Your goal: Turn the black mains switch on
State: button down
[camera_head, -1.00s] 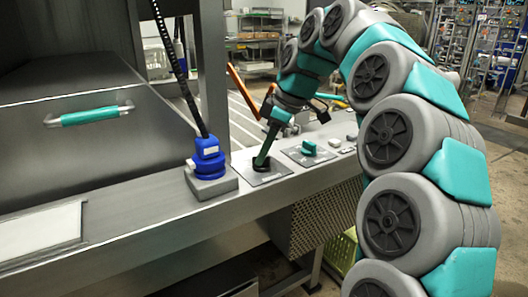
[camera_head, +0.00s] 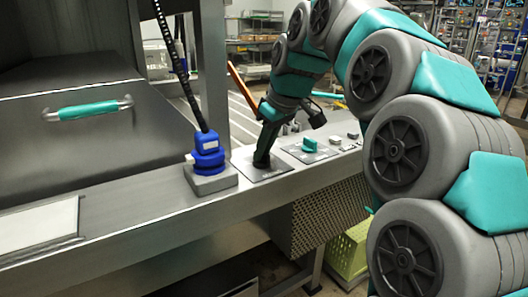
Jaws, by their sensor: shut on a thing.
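The black mains switch (camera_head: 261,164) sits on a light grey square plate (camera_head: 268,175) on the steel ledge, right of the blue plug. My gripper (camera_head: 264,154) comes down onto it from the upper right, and its fingers are shut on the switch. The fingers and wrist hide most of the switch, so its exact angle and the plate's markings cannot be read.
A blue plug with a black cable (camera_head: 207,152) stands close left of the switch. A teal knob (camera_head: 309,145) and small buttons (camera_head: 350,138) lie to the right. An orange lever (camera_head: 238,87) rises behind. My arm fills the right side.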

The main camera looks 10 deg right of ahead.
jog(key=m+h, duration=0.1)
jog(key=m, duration=0.2)
jog(key=m+t+h, duration=0.1)
jog(key=m, duration=0.2)
jog(key=shift+a+m, duration=0.15)
jog(key=shift+m, duration=0.15)
jog(key=m+h, duration=0.1)
jog(key=m, duration=0.2)
jog(key=m+h, duration=0.1)
jog(key=m, duration=0.1)
jog(key=shift+a+r+m+g+h, duration=0.1)
jog(key=shift+a+m+g+h, duration=0.1)
jog(key=shift+m+g+h, duration=0.15)
jog(key=c, duration=0.8)
grip_release()
jog(key=shift+c, duration=0.2)
jog(key=v, duration=0.7)
jog(key=shift+s+r, duration=0.2)
jog(key=shift+r, duration=0.1)
jog(key=shift+f, duration=0.1)
